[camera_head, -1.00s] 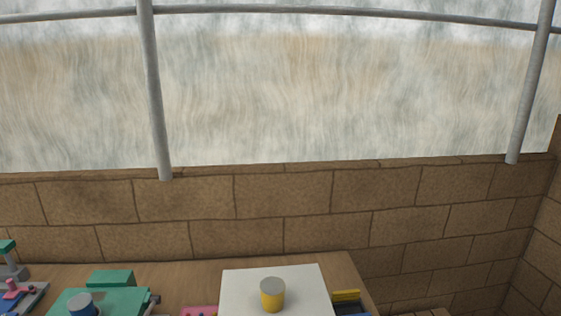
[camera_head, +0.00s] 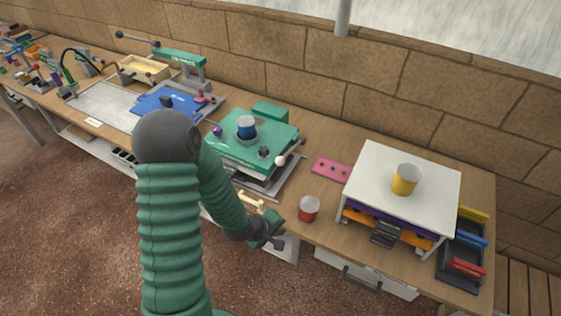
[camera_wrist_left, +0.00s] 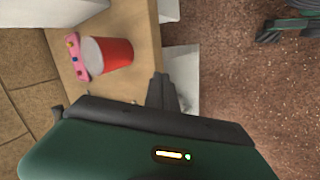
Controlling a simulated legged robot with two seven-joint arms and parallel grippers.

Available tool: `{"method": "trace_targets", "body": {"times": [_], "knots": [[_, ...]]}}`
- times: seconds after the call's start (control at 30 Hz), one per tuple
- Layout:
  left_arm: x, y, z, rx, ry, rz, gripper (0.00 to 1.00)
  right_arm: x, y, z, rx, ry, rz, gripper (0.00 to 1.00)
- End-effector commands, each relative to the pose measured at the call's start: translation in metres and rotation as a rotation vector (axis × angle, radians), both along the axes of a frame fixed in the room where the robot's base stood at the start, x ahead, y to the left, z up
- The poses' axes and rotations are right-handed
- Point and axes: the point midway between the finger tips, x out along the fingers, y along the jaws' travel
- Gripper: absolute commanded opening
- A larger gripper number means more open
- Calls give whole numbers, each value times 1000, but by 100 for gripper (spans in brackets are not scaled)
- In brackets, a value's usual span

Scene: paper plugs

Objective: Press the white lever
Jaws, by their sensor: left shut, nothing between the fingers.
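A lever with a white ball knob (camera_head: 281,160) sticks out from the front right of a green press-like machine (camera_head: 255,150) on the workbench. My left gripper (camera_head: 277,243) is at the bench's front edge, below and in front of the knob and apart from it. It is shut and empty. In the left wrist view its dark fingers (camera_wrist_left: 161,92) show close together near the bench edge. The white knob does not show in the wrist view. My right gripper is not seen.
A red cup (camera_head: 309,208) stands right of my left gripper; it also shows in the wrist view (camera_wrist_left: 108,54). A white stand (camera_head: 375,170) carries a yellow cup (camera_head: 405,179). A pink plate (camera_head: 331,169) lies between. A blue machine (camera_head: 172,104) stands left.

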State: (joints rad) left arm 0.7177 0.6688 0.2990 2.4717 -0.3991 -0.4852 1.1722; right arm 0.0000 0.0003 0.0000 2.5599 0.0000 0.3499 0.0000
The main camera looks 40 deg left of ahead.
Motion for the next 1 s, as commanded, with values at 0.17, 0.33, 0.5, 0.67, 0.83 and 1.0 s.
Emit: {"method": "trace_targets", "body": {"times": [0.17,0.33,0.5,0.67,0.83,1.0], "knots": [[28,21,20,-611,-262,595,0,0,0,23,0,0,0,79],[45,62,68,-1153,-528,974,0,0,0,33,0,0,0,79],[44,87,92,-1395,-656,1095,0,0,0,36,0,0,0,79],[44,89,93,-1413,-665,1100,0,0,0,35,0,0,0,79],[45,90,92,-1411,-662,1100,0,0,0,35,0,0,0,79],[62,91,91,-1409,-661,1096,0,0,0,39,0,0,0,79]]}}
